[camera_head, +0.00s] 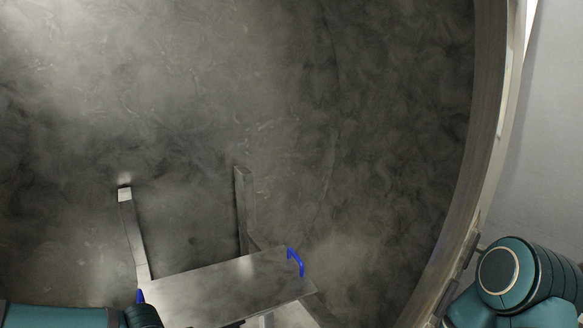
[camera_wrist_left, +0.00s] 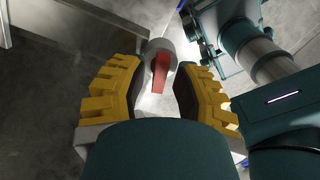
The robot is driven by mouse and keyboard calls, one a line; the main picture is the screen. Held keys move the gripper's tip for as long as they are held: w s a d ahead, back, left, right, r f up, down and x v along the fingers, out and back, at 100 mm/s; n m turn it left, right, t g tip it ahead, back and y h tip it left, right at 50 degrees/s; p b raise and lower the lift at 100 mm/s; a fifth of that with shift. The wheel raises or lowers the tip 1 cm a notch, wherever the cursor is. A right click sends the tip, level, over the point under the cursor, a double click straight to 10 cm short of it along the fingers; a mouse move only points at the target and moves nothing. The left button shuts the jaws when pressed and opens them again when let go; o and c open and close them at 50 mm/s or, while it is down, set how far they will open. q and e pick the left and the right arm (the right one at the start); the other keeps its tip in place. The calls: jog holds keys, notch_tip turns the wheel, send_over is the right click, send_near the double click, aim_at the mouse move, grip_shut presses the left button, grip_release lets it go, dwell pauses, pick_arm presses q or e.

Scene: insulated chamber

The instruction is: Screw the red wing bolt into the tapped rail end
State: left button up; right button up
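In the left wrist view my left gripper (camera_wrist_left: 161,72) has yellow-backed fingers on either side of a red wing piece (camera_wrist_left: 160,72). The red piece stands in front of a round grey part (camera_wrist_left: 158,50) near the fingertips. Floor shows through the gap between the fingers, and I cannot tell whether the pads touch the red piece or the grey part. Neither gripper shows in the head view. There my left arm enters at the lower left edge and my right arm at the lower right. I cannot identify the tapped rail end with certainty.
In the head view a metal platform (camera_head: 230,288) with a blue handle (camera_head: 296,263) stands low in the middle. Metal posts rise at its left (camera_head: 132,232) and behind it (camera_head: 243,208). A curved chamber rim (camera_head: 480,130) bounds the right. Haze veils the back.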

pick_arm(q)
jog(key=shift+r, duration=2.5)
